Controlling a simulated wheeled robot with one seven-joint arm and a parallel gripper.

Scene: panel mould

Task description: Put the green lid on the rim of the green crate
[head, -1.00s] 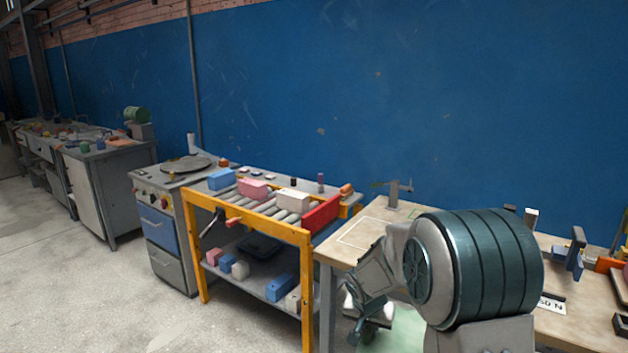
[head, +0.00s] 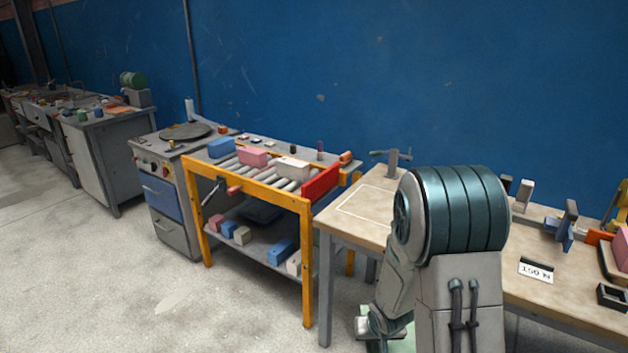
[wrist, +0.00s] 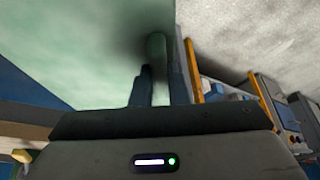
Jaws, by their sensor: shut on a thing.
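The green lid (wrist: 75,55) is a pale green sheet filling the upper left of the wrist view, with a green upright part between my fingers. My gripper (wrist: 158,75) is shut on this part, close against the lid. In the head view a small pale green piece of the lid (head: 403,342) shows at the bottom edge, mostly hidden by my arm. I cannot make out the green crate in either view.
A wooden workbench (head: 365,205) with a clamp stands at the right, close to my arm. Left of it is a yellow-framed roller table (head: 250,183) with coloured blocks, then a grey cabinet (head: 165,205). The concrete floor at lower left is clear.

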